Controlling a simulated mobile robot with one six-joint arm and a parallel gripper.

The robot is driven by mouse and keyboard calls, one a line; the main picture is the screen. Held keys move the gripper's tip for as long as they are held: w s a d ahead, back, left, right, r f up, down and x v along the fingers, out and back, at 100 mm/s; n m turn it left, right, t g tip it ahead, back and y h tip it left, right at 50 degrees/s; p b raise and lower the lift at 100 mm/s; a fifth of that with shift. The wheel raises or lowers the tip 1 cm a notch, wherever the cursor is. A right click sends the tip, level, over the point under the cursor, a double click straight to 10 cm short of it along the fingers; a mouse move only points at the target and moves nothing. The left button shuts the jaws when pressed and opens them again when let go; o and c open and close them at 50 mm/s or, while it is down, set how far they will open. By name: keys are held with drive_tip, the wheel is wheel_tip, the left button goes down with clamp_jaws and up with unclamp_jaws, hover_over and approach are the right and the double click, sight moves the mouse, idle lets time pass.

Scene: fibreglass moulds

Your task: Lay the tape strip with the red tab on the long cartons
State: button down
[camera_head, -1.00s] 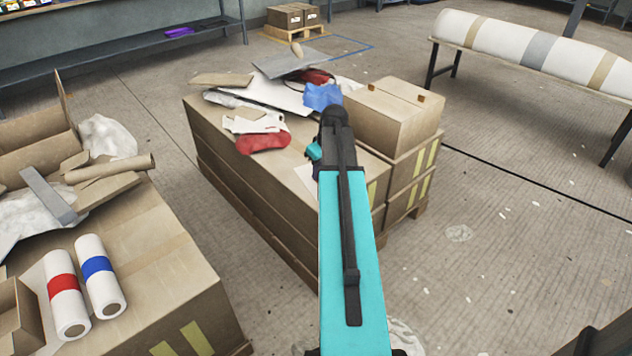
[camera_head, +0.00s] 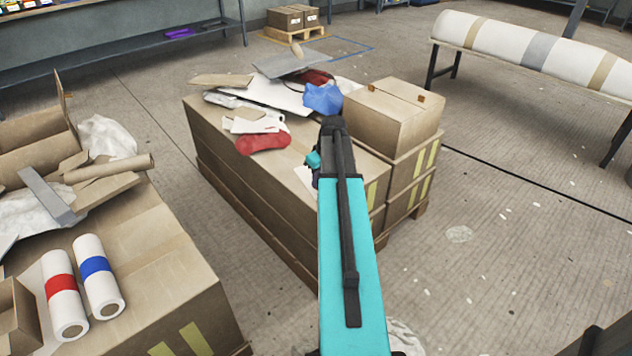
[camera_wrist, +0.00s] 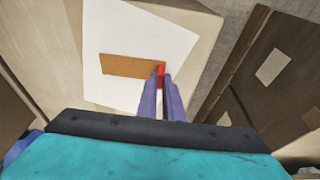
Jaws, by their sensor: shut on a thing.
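The tape strip (camera_wrist: 127,66) is a flat orange-brown band with a small red tab (camera_wrist: 161,70) at its right end in the wrist view. My gripper (camera_wrist: 162,82) has its two purple fingers close together on the red tab. The strip shows against a white sheet (camera_wrist: 120,32) on a carton top; I cannot tell whether it touches the sheet or hangs just above it. The long cartons (camera_head: 240,172) are stacked on a pallet in the middle of the head view. There my arm hides the fingers and the strip, and part of the white sheet (camera_head: 304,179) shows.
A shorter carton (camera_head: 390,118) stands at the right of the stack. A blue cloth (camera_head: 322,97), a red glove-like item (camera_head: 263,143) and loose sheets lie on the far end. Bare carton top shows between.

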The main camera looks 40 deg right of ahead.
drive_tip(key=shift+f, duration=0.15)
drive_tip(key=c, duration=1.9)
unclamp_jaws()
drive_tip(key=p+v, duration=0.2)
drive_tip(key=v, duration=1)
